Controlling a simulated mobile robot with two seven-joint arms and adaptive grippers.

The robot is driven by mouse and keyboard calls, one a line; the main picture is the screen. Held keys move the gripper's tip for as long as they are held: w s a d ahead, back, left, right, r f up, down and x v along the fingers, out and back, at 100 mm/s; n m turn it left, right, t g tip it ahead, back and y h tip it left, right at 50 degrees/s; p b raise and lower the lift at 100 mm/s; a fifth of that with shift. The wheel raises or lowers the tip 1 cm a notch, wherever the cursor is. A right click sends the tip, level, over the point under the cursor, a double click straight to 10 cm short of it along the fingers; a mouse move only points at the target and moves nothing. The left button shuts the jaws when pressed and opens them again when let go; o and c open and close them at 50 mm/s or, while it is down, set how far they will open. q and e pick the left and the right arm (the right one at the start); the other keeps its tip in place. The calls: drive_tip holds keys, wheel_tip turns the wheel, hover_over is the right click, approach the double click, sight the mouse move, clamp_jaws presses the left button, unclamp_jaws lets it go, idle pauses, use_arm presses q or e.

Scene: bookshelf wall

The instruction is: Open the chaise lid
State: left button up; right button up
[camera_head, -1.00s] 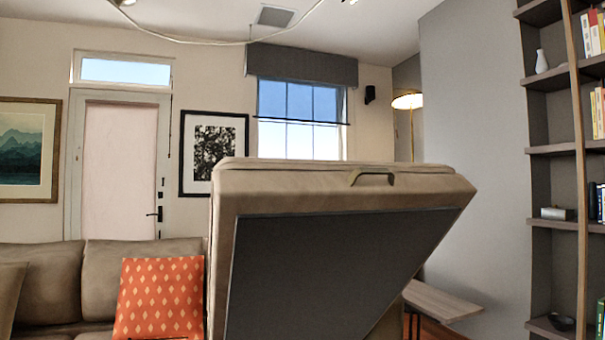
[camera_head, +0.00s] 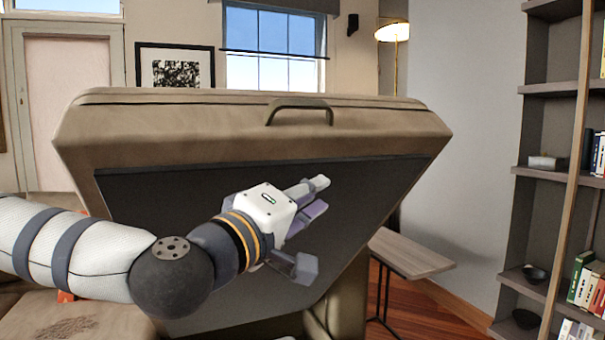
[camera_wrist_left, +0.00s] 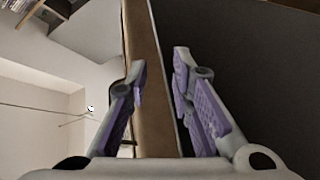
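The chaise lid (camera_head: 200,125) is a tan padded panel, raised and tilted, with a dark underside (camera_head: 150,215) facing me. A curved handle (camera_head: 300,108) sits on its front edge. My left gripper (camera_head: 308,228) is open in front of the underside, below the handle. In the left wrist view, its two fingers (camera_wrist_left: 160,66) are apart, with the lid's tan edge (camera_wrist_left: 148,45) showing between and beyond them. The dark underside (camera_wrist_left: 260,60) fills the right of that view. I cannot tell whether the fingers touch the lid. My right gripper is out of view.
A small wooden side table (camera_head: 412,250) stands right of the chaise. A tall bookshelf (camera_head: 537,180) with books and bowls is at the far right. The sofa (camera_head: 90,322) lies at the lower left, partly behind my left arm. Wooden floor (camera_head: 430,318) shows between table and shelf.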

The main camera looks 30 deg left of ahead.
sight(302, 106)
use_arm(q)
drive_tip(key=s+a+r+n+t+y, duration=0.1)
drive_tip(key=s+a+r, duration=0.1)
drive_tip(key=r, duration=0.3)
drive_tip(key=s+a+r+n+t+y, duration=0.1)
drive_tip(key=s+a+r+n+t, duration=0.15)
drive_tip(key=r, duration=0.25)
drive_tip(key=shift+m+g, duration=0.35)
drive_tip(key=shift+m, duration=0.1)
drive_tip(key=x, duration=0.8)
drive_tip(key=f+x, duration=0.1)
drive_tip(key=x, duration=0.4)
drive_tip(key=shift+w+a, duration=0.15)
drive_tip(key=shift+w, duration=0.05)
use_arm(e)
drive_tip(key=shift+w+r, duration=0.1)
use_arm(q)
drive_tip(key=shift+c, duration=0.2)
